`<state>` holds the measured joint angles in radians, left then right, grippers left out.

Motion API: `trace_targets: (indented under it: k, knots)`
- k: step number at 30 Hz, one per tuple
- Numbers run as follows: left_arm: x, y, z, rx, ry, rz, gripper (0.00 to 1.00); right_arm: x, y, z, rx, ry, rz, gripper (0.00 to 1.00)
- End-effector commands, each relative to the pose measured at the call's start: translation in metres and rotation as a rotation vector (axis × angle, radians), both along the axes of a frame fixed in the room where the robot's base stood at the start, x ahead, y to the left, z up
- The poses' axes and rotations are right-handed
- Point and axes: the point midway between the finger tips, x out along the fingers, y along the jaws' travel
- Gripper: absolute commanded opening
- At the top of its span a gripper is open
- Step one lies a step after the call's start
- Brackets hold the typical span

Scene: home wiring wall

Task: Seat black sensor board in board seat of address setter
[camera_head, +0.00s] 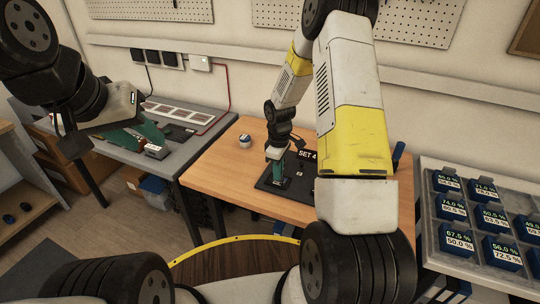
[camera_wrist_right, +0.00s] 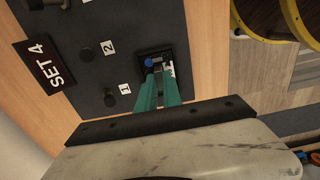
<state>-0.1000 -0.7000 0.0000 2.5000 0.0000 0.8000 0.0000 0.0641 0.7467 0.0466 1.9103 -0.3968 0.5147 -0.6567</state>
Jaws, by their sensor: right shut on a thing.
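The black address setter (camera_head: 265,183) lies on the wooden table; its dark panel (camera_wrist_right: 95,55) with a SET 4 label and knobs marked 1 and 2 fills the left of the right wrist view. My right gripper (camera_wrist_right: 160,78) points down at the setter's board seat (camera_wrist_right: 183,58), its teal fingers shut on a small dark board with a blue part (camera_wrist_right: 153,61). The board is at the seat; whether it is fully seated cannot be told. The right gripper also shows in the head view (camera_head: 279,180). My left gripper (camera_head: 146,139) is open over the grey bench.
A grey tray (camera_head: 428,205) of blue percent-marked blocks stands at the right. A small round container (camera_head: 245,141) sits on the wooden table (camera_head: 215,170). The grey bench (camera_head: 165,160) at the left holds a panel and a red cable. The table front left is clear.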

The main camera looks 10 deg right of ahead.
Motion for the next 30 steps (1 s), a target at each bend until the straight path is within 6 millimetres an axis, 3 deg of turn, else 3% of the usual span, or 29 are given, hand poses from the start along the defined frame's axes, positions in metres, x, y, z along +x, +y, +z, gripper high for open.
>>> trace_targets:
  k: [1, 3, 6, 17, 30]
  knots:
    - [0.000, 0.000, 0.000, 0.000, 0.000, 0.000, 0.36, 0.000, 0.000, -0.001, 0.000, 0.000, 0.000, 0.00]
    - [0.000, 0.000, 0.000, 0.000, 0.000, 0.000, 0.36, 0.000, 0.000, -0.001, 0.000, 0.000, 0.000, 0.20]
    - [0.000, 0.000, 0.000, 0.000, 0.000, 0.000, 0.36, 0.000, 0.000, -0.001, 0.000, 0.000, 0.000, 0.35]
    - [0.000, 0.000, 0.000, 0.000, 0.000, 0.000, 0.36, 0.001, 0.000, 0.004, 0.001, -0.003, 0.000, 0.35]
    - [0.000, 0.000, 0.000, 0.000, 0.000, 0.000, 0.36, 0.001, 0.000, 0.070, 0.001, -0.003, 0.000, 0.35]
